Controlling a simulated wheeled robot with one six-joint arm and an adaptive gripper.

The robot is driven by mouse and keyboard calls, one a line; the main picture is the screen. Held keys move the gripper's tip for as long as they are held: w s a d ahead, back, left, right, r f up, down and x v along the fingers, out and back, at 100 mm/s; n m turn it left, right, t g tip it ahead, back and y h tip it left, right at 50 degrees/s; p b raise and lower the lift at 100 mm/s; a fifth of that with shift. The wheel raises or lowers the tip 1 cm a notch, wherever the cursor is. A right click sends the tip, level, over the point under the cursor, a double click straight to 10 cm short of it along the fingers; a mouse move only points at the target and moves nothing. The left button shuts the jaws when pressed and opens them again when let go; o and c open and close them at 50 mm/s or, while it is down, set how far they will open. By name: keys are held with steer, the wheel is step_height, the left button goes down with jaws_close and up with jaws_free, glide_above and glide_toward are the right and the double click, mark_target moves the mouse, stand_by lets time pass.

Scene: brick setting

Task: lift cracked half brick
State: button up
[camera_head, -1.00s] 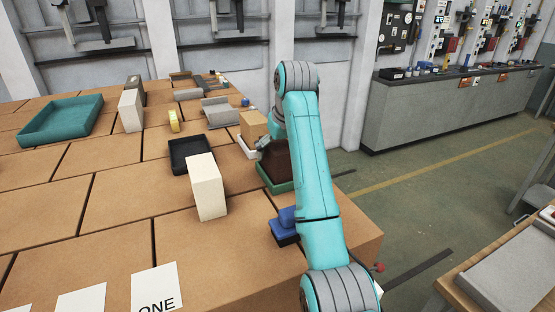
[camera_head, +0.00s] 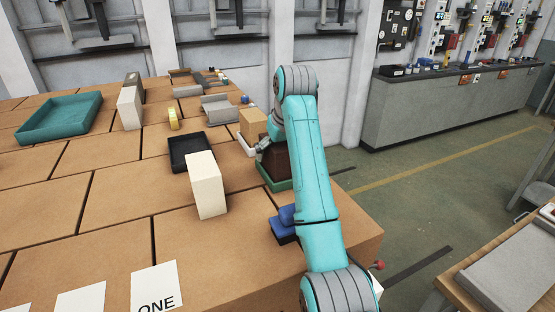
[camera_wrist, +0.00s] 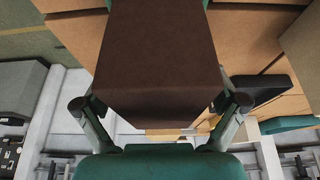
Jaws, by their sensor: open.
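A dark brown block (camera_head: 276,165), likely the half brick, is at the green tray (camera_head: 279,186) near the table's right edge, partly hidden behind my arm. No crack can be made out. In the wrist view the brown block (camera_wrist: 158,55) fills the upper middle, between the two fingers of my gripper (camera_wrist: 160,103). The fingers are open, one on each side of it, and seem clear of its sides. In the head view my gripper (camera_head: 264,144) is small and mostly hidden by the arm, at the block's upper left.
A white tray with a tan block (camera_head: 252,124) stands just behind. A teal tray (camera_head: 60,117) is far left. The table's middle left is clear.

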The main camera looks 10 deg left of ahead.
steer(key=shift+r, duration=0.1)
jaws_close()
